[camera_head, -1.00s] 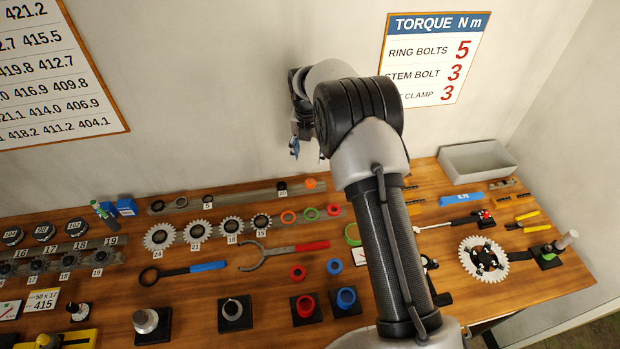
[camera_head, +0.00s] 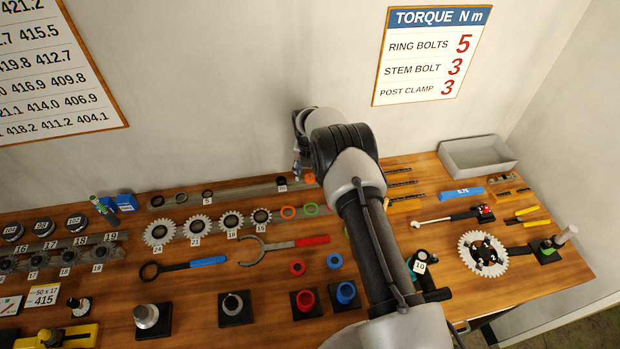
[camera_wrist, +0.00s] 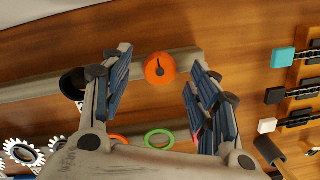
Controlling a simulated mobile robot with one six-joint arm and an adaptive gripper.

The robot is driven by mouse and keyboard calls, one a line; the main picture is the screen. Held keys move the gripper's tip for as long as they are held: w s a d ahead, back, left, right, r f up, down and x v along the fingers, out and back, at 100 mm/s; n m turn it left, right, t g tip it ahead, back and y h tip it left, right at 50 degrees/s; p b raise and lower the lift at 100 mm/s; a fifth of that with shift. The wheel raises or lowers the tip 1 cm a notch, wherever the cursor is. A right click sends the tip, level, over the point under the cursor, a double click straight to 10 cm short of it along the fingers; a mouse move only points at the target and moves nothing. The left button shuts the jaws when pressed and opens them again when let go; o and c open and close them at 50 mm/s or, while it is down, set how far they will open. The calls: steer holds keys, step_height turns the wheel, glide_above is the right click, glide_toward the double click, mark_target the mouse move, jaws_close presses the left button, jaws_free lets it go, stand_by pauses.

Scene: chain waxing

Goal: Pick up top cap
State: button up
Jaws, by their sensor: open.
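An orange round cap (camera_wrist: 160,69) with a dark centre and a slot-like mark lies on the grey rail at the back of the bench. I take it to be the top cap. In the wrist view it shows between the tips of my gripper (camera_wrist: 158,62), with a visible gap to each finger. My gripper is open and empty. In the head view the cap (camera_head: 309,178) is partly hidden just below my gripper (camera_head: 303,168). I cannot tell the exact height of the fingertips above it.
A black cup-like part (camera_wrist: 73,83) sits close outside the left finger. Chain pieces with coloured ends (camera_wrist: 283,57) lie to the right. The wall stands close behind the rail.

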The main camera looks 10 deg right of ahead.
steer(key=shift+f, duration=0.35)
steer(key=c, duration=0.9)
steer(key=shift+a+r, duration=0.1)
